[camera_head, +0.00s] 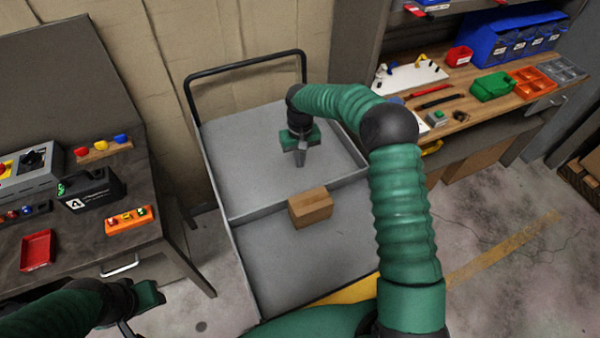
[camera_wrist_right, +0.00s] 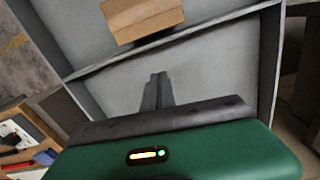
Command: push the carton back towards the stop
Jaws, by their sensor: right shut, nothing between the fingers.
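The carton (camera_head: 310,208) is a small brown box lying on the grey bed of a cart (camera_head: 270,270). It sits on the near side of a low raised strip (camera_head: 250,214) that crosses the bed, perhaps the stop; I cannot tell whether they touch. In the right wrist view the carton (camera_wrist_right: 143,18) lies beyond the strip (camera_wrist_right: 95,68). My right gripper (camera_head: 300,163) is shut and empty, pointing down over the rear section, behind the carton and apart from it. Its closed fingers (camera_wrist_right: 157,78) show in the wrist view. My left gripper (camera_head: 150,295) is at lower left, fingers unclear.
The cart has a black handle (camera_head: 245,64) at the back and a raised rim. A dark table (camera_head: 75,240) with switch boxes and a red tray (camera_head: 38,250) stands left. A wooden bench (camera_head: 470,88) with bins and tools stands right. The near bed is mostly clear.

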